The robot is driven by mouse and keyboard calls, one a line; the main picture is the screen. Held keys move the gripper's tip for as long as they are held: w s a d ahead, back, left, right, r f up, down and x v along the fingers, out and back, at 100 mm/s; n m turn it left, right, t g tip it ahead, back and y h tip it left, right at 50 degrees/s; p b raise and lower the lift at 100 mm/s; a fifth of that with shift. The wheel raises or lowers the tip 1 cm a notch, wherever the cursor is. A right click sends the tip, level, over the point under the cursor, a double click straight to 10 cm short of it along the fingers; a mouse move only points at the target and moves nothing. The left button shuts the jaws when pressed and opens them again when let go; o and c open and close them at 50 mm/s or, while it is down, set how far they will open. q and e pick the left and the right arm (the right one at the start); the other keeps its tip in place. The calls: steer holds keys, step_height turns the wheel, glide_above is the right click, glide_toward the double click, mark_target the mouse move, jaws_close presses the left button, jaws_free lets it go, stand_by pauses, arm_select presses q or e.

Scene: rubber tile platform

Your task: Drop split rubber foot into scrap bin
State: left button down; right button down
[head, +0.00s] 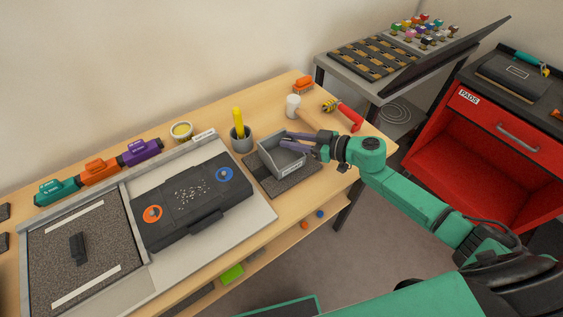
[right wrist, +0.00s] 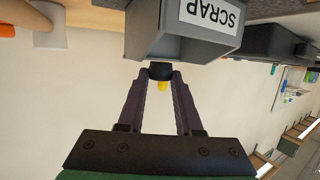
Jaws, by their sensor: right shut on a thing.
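The scrap bin (head: 267,158) is a small open grey box with a white label, standing on a dark mat on the bench. In the right wrist view the bin (right wrist: 146,40) appears upside down, its label reading SCRAP. My right gripper (head: 289,141) reaches in from the right, with its fingers over the bin's upper part. In the right wrist view, the gripper (right wrist: 160,76) is shut on a small black rubber foot (right wrist: 160,69), held at the fingertips close to the bin's rim. Any split in it is too small to tell. My left gripper is out of view.
A grey cup (head: 241,143) with a yellow-handled tool stands left of the bin. A black device (head: 192,200) lies on a pale board further left. A mallet (head: 293,106) and a red-handled tool (head: 348,115) lie behind. A red cabinet (head: 500,150) stands at right.

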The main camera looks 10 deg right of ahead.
steer(key=shift+s, duration=0.15)
steer(key=c, duration=0.5)
jaws_free()
steer(key=v, duration=1.4)
steer(key=shift+s+p, duration=0.2)
steer(key=shift+p, duration=0.25)
steer(key=shift+d+r, duration=0.1)
steer(key=shift+d, duration=0.05)
